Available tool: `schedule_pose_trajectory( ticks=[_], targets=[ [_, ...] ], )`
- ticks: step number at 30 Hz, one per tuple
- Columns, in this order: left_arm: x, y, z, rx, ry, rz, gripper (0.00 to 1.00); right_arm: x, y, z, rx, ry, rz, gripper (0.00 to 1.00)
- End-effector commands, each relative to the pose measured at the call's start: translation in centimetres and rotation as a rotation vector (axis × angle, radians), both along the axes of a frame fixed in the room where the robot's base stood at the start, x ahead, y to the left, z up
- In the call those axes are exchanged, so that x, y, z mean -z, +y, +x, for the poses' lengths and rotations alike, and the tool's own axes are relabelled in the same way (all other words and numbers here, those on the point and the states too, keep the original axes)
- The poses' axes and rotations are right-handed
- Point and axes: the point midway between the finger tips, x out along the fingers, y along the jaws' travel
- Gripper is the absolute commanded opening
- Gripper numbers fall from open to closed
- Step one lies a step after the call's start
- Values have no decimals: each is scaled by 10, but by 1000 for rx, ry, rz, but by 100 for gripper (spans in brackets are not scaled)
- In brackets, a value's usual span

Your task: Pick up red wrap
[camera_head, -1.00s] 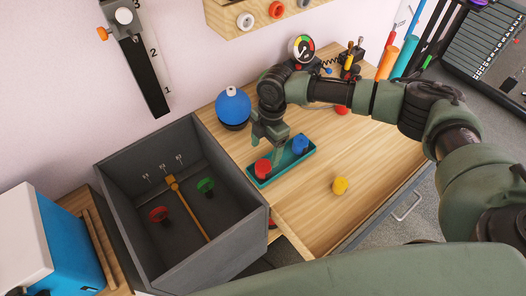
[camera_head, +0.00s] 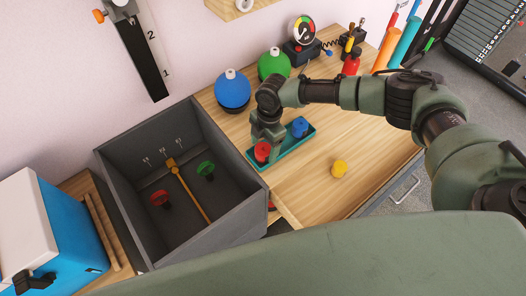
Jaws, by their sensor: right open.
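A red knob-shaped piece (camera_head: 262,153), likely the red wrap, stands at the left end of a teal tray (camera_head: 288,156) on the wooden table. A blue piece (camera_head: 299,127) stands at the tray's right end. My right gripper (camera_head: 268,142) is open and pointing down, right at the red piece. Its fingers partly cover the back of that piece. I cannot tell whether they touch it. My left gripper is not in view.
A deep grey box (camera_head: 118,198) left of the tray holds another red piece (camera_head: 160,198) and a green piece (camera_head: 206,168). A yellow piece (camera_head: 339,168) stands on clear table at the right. A blue ball (camera_head: 232,92) and green ball (camera_head: 273,64) stand behind.

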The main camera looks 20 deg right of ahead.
Motion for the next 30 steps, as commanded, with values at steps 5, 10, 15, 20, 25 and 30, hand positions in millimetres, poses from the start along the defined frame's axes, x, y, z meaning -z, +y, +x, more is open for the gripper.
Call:
schedule_pose_trajectory(
  ticks=[5,10,15,20,25,30],
  targets=[
    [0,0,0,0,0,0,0,0,0,0,0,0,0,29],
    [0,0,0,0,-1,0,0,0,0,0,0,0,0,7],
    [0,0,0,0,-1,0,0,-2,0,0,0,-1,0,7],
    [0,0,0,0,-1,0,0,-11,0,1,-1,-1,1,7],
    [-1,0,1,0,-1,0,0,-37,0,1,-1,-4,2,7],
    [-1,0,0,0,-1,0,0,-83,1,1,-1,-5,3,7]
  ],
)
